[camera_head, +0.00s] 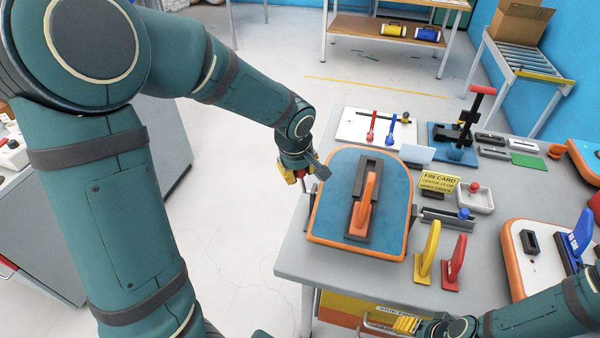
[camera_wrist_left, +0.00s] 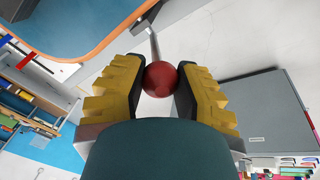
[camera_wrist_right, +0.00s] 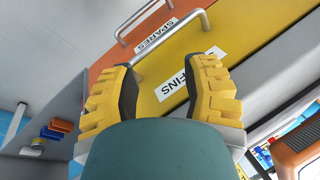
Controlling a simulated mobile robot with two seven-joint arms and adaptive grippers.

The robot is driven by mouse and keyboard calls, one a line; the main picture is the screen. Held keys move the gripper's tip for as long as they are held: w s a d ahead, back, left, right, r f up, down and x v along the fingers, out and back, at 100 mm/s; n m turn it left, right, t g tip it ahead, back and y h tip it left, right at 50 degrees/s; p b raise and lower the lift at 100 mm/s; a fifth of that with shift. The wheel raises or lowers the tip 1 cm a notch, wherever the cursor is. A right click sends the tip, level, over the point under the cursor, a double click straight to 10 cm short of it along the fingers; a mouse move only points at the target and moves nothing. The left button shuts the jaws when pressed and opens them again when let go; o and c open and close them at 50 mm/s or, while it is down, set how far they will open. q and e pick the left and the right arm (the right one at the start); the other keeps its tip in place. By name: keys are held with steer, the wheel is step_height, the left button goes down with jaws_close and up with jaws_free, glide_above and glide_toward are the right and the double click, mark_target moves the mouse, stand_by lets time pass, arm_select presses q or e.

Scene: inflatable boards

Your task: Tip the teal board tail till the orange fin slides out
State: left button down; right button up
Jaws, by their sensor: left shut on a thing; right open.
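The teal board (camera_head: 335,225) is a blue-teal panel with an orange rim, at the near left of the grey table; its exact tilt is hard to judge. The orange fin (camera_head: 366,205) stands in a dark slot box (camera_head: 359,178) along the board's middle. My left gripper (camera_head: 298,175) is at the board's left edge, shut on a red ball knob (camera_wrist_left: 160,79) on a thin metal rod. The board's orange rim also shows in the left wrist view (camera_wrist_left: 98,48). My right gripper (camera_head: 405,325) is open and empty, low before the table's front; its fingers show apart (camera_wrist_right: 160,85).
Yellow (camera_head: 428,252) and red (camera_head: 455,263) fins stand right of the board. A fin card (camera_head: 438,181), white tray (camera_head: 476,199) and black press with red handle (camera_head: 470,125) lie beyond. A white board (camera_head: 515,275) is at right. The FINS drawer (camera_wrist_right: 205,65) faces my right gripper.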

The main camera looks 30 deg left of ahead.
arm_select(q)
steer(key=shift+s+f, duration=0.15)
steer(key=c, duration=0.6)
jaws_free()
steer(key=shift+r, duration=0.35)
steer(key=v, duration=1.1)
steer(key=shift+r, duration=0.3)
steer(key=shift+s+f, duration=0.1)
